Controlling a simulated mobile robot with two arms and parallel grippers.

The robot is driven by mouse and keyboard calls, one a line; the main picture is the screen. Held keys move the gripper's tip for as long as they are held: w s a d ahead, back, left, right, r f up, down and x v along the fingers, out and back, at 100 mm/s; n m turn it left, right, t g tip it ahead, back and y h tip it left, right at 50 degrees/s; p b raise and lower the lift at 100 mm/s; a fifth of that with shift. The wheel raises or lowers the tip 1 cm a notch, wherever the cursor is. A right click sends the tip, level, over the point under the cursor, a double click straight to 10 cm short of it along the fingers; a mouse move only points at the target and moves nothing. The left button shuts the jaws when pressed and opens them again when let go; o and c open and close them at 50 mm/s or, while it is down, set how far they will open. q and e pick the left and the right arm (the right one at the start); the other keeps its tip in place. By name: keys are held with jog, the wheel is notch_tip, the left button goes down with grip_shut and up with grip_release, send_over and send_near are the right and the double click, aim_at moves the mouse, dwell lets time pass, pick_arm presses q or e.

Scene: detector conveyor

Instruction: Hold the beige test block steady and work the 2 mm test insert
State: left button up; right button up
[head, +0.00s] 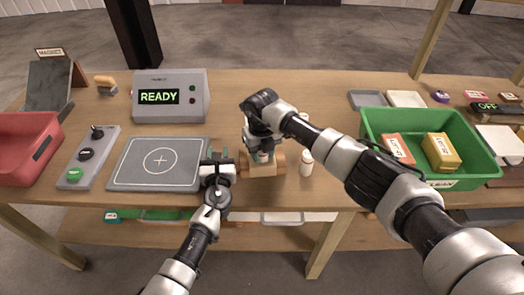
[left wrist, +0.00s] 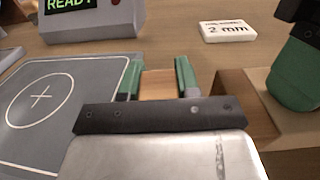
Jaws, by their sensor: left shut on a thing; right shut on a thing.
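My right gripper (head: 263,155) comes down over the block from above and is shut on a small light-coloured thing, apparently the 2 mm test insert, mostly hidden. Its green finger (left wrist: 294,78) shows at the right of the left wrist view. A white card reading 2 mm (left wrist: 228,31) lies behind the block.
A grey plate with a circled cross (head: 130,176) lies left of my left gripper. A box reading READY (head: 188,112) stands behind. A small white bottle (head: 306,165) stands close right of the block. A green bin (head: 482,150) with lot boxes is further right.

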jog(key=shift+f, duration=0.15)
